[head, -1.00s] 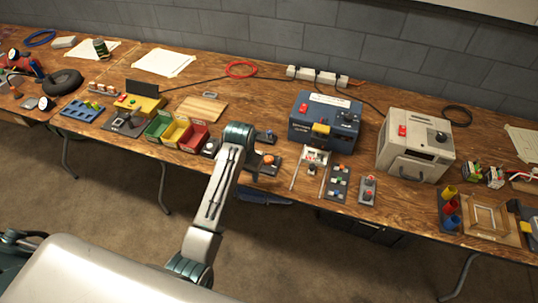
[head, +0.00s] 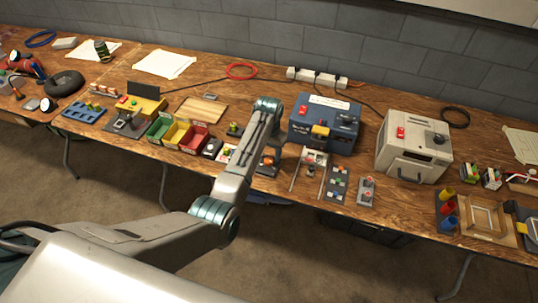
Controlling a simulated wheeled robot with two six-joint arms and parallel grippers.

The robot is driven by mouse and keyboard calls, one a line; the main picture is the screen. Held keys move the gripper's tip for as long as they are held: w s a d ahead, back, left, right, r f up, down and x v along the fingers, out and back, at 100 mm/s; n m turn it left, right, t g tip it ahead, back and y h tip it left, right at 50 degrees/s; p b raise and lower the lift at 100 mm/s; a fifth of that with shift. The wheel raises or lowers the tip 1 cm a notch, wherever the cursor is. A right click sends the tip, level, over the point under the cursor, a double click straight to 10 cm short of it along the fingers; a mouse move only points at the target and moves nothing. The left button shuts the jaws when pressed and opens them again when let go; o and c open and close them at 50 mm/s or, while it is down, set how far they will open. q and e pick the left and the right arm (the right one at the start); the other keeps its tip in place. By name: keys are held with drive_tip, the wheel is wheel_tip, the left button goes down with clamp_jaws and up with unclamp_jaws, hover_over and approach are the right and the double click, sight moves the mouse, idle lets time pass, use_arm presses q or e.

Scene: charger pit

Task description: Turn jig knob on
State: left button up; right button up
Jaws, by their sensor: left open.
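A blue box (head: 318,134) with a white label on top stands at the bench's middle back. It has a yellow part in front and a black knob (head: 346,118) at its right. A beige box (head: 412,150) with a red switch and a black knob (head: 440,139) stands farther right. I cannot tell from the picture which knob is the jig's, or its setting. My left gripper (head: 277,116) is open, just left of the blue box, mostly hidden by my wrist and touching no knob that I can see. My right gripper is out of view.
Red, yellow and green bins (head: 194,139) and a wooden board (head: 202,108) lie left of my arm. Small modules (head: 338,184) and a two-button box (head: 367,191) lie along the front edge. A power strip (head: 317,77) lies at the back.

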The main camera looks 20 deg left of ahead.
sight(269, 159)
use_arm(q)
drive_tip(key=shift+f, duration=1.55)
drive_tip(key=shift+c, duration=0.4)
drive_tip(key=c, duration=0.9)
